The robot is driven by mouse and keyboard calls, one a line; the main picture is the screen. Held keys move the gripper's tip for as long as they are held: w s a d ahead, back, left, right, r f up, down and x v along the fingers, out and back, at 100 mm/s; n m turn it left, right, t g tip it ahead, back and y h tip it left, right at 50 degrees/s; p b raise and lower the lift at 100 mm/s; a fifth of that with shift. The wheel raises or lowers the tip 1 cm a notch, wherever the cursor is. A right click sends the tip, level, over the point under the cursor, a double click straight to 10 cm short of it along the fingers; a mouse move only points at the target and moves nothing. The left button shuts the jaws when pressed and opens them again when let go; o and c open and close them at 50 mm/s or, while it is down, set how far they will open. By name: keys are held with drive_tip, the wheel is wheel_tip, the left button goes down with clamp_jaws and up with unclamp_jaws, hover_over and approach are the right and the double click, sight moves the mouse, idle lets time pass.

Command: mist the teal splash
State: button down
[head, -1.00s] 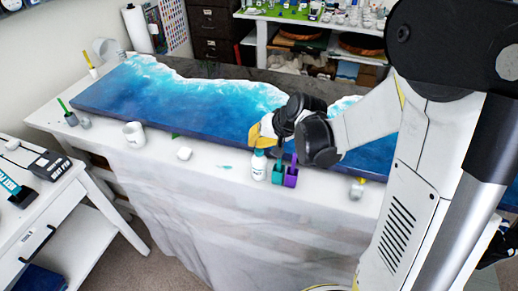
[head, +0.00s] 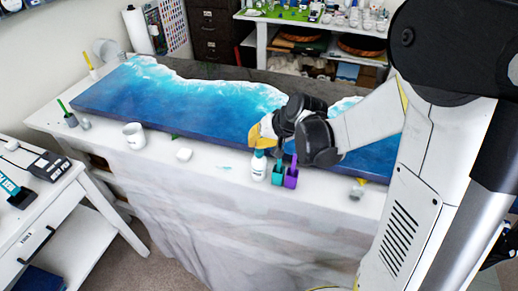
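The teal splash (head: 226,168) is a small, pale mark on the white table cover, left of a white spray bottle (head: 258,170). The bottle has a teal label and stands upright near the table's front edge. My gripper (head: 259,140), with yellow fingers, is at the top of the bottle and hides most of its head. Whether the fingers are closed on it is not clear from this view.
Teal (head: 278,173) and purple (head: 291,177) containers stand close to the bottle's right. A white mug (head: 134,136) and a small white block (head: 184,155) are to the left. A blue ocean-patterned slab (head: 185,110) lies behind.

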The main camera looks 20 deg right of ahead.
wheel_tip(320, 180, up, 6)
drive_tip(key=p, duration=0.4)
drive_tip(key=shift+p, duration=0.35)
idle(0.5)
drive_tip(key=s+f+n+h+b, duration=0.2)
drive_tip(key=s+b, duration=0.9)
drive_tip(key=s, duration=0.9)
drive_tip(key=shift+s+d+n+t+h+b, duration=0.35)
drive_tip(key=shift+s+d+n+t+h, duration=0.05)
drive_tip(key=shift+h, duration=0.5)
